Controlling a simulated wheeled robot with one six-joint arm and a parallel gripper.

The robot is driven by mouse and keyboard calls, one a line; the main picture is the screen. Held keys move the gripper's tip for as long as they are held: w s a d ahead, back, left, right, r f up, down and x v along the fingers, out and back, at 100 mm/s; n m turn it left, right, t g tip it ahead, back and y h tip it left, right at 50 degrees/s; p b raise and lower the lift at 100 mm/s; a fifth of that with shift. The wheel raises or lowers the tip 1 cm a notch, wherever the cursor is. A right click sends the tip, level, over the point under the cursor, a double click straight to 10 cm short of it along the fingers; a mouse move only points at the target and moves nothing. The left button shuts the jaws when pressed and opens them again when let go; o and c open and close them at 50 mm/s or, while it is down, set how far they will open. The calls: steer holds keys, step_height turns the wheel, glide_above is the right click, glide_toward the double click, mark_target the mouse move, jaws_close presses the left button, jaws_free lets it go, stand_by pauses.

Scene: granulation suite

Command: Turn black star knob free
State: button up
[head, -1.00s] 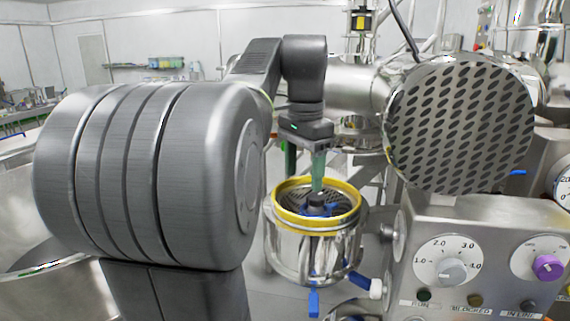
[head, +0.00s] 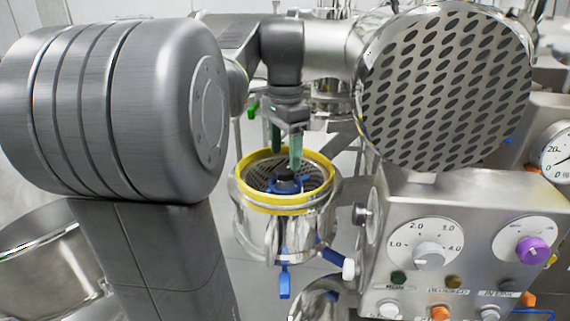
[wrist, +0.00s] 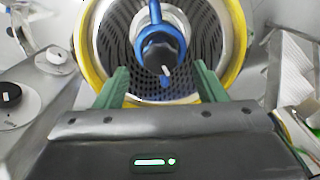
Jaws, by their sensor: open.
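The black knob (head: 287,174) sits at the centre of a blue impeller-like hub (head: 285,186) inside a steel bowl with a yellow rim (head: 275,202). In the wrist view the dark knob (wrist: 160,56) shows with a pale mark on it, over the blue hub (wrist: 159,36). Its star shape is not clear. My gripper (head: 286,160) has two green fingers pointing down just above the knob. In the wrist view my gripper (wrist: 161,72) is open, with a finger to either side and the knob beyond the tips. Nothing is between the fingers.
A large perforated steel disc (head: 445,88) stands right of the arm, above a control box (head: 460,230) with dials and a purple knob (head: 531,250). A blue-handled fitting (head: 284,280) hangs below the bowl. A big steel vessel (head: 38,240) is at left.

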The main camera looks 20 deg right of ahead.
mark_target(285, 169)
steer(key=shift+f, duration=1.8)
steer(key=c, duration=1)
